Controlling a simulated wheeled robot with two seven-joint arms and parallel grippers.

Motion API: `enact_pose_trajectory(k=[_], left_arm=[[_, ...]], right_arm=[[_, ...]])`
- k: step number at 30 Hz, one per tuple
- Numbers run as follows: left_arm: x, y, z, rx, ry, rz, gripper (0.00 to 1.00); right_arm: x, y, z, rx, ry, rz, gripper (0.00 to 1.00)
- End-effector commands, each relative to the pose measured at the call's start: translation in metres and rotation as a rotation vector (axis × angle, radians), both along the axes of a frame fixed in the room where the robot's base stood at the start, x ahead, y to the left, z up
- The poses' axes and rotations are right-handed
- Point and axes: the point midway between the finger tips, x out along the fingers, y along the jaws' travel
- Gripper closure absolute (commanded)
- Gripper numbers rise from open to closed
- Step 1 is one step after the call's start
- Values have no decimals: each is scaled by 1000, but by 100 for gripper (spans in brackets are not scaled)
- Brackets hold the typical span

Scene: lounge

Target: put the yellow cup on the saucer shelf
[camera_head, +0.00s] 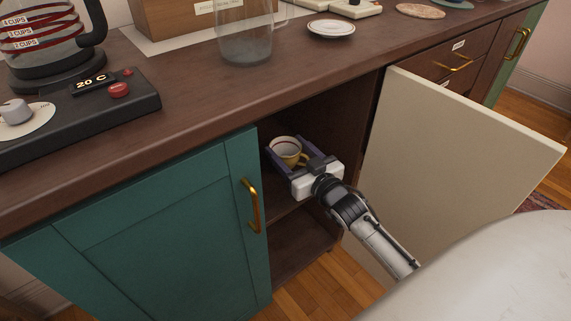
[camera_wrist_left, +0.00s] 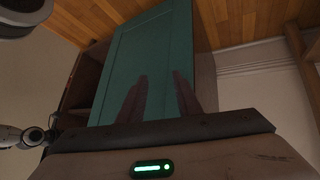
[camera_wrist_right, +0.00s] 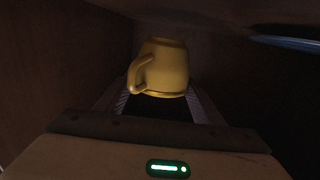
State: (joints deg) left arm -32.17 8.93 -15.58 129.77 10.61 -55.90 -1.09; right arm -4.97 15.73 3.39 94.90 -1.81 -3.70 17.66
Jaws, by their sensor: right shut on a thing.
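The yellow cup (camera_head: 287,150), white inside with a dark red line, is inside the open cabinet. My right gripper (camera_head: 290,158) is shut on it, and the cup shows between the fingers in the right wrist view (camera_wrist_right: 163,68), handle to the left. A shelf board (camera_head: 283,207) shows below the gripper inside the cabinet; whether the cup touches any shelf cannot be told. A thin blue rim (camera_wrist_right: 290,43), perhaps of a dish, shows in the right wrist view. My left gripper (camera_wrist_left: 160,98) is empty, its fingers apart, in front of the teal door.
The teal door (camera_head: 160,240) stands left of the opening and the cream inner face of an open door (camera_head: 450,150) stands right of it. On the counter (camera_head: 200,115) are a coffee maker (camera_head: 75,115), a glass jug (camera_head: 245,40) and a white saucer (camera_head: 331,29).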

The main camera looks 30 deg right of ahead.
Motion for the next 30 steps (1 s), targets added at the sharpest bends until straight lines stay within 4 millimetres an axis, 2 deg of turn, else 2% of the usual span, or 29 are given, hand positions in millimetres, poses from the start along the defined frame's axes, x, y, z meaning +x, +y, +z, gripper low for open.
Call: enact_pose_trajectory(k=[4, 8, 19, 20, 22, 30], left_arm=[[1, -4, -5, 2, 11, -22, 69], [3, -9, -1, -26, -7, -26, 69], [4, -11, 3, -34, -10, -26, 69], [4, -11, 4, -34, -11, -26, 69], [4, -11, 4, -35, -12, -26, 69], [4, -10, 4, -35, -13, -26, 69]], right_arm=[[0, 0, -18, 2, -1, 0, 64], [0, 0, -36, 2, -1, 0, 64], [0, 0, -38, 0, -2, 0, 64], [0, 0, -38, 0, 0, 0, 33], [0, 0, -38, 0, 0, 0, 21], [0, 0, -38, 0, 0, 0, 19]])
